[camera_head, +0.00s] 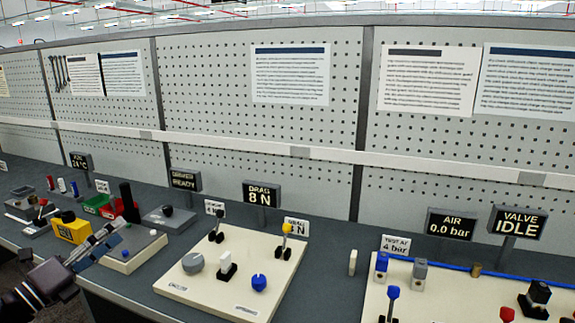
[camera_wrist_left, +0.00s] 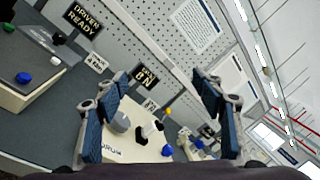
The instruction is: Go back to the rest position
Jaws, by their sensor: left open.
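My left gripper (camera_head: 103,240) is at the lower left in the head view, above the near side of the bench beside a small cream board (camera_head: 135,255). In the left wrist view my left gripper (camera_wrist_left: 160,85) has its two blue-padded fingers wide apart, with nothing between them. Beyond them is a cream board (camera_wrist_left: 130,148) with a grey knob, a white block and a blue knob. In the head view this larger cream board (camera_head: 180,287) is right of the gripper and apart from it. My right gripper is not in view.
A yellow block (camera_head: 72,229) stands close behind the left gripper. Several signs on posts, such as the DRAG sign (camera_head: 262,194), line the back of the bench. A board with a blue tube (camera_head: 450,265) is at the right. A pegboard wall (camera_head: 210,90) closes off the back.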

